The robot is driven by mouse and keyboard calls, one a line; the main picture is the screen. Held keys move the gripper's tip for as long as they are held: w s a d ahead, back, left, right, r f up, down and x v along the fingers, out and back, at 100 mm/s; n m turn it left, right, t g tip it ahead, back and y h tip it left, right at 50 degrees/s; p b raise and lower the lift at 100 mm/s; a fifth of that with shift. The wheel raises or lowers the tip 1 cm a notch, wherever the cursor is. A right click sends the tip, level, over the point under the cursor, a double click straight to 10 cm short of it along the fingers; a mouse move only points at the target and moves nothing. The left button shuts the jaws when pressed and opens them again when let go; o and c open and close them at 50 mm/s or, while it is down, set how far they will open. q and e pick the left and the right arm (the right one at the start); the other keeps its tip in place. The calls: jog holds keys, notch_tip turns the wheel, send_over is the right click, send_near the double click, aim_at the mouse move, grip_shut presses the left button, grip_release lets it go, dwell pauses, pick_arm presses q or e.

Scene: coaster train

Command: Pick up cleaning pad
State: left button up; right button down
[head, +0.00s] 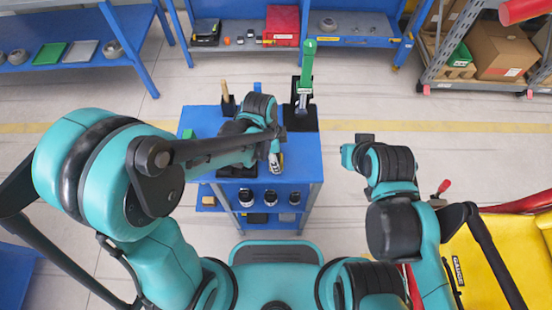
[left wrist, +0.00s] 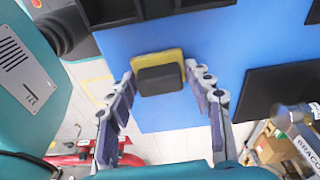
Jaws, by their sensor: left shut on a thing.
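The cleaning pad (left wrist: 160,79), a dark block on a yellow base, shows in the left wrist view against the blue table top (left wrist: 125,45). My left gripper (left wrist: 159,70) is shut on it, with one fingertip at each side edge. In the head view my left gripper (head: 276,157) is over the front part of the blue cart (head: 302,153), and the arm hides most of the pad. My right gripper (head: 355,148) is to the right of the cart, over the floor. Its fingers cannot be made out.
A black holder (head: 300,118) with a green-handled tool (head: 306,70) stands at the cart's back right. A lower shelf (head: 268,207) holds several small dark items. Blue benches line the back. A yellow cart (head: 490,258) is at the right. Floor is clear between the carts.

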aim_at(279, 158)
pick_arm(q)
jog(key=shift+r+p, duration=0.3)
jog(key=shift+r, duration=0.25)
jog(key=r+p, duration=0.1)
jog(key=r, duration=0.1)
jog(key=d+r+p, duration=0.1)
jog(key=r, duration=0.1)
jog(key=shift+s, duration=0.2)
jog(key=s+d+r+p, duration=0.2)
jog(key=s+d+r, duration=0.2)
jog(key=d, duration=0.5)
jog(key=shift+d+r+p, duration=0.35)
jog(key=shift+d+r, duration=0.05)
jog(key=shift+r, duration=0.55)
jog(key=shift+o, duration=1.1)
jog(key=shift+a, duration=0.1)
jog(key=shift+c, duration=0.5)
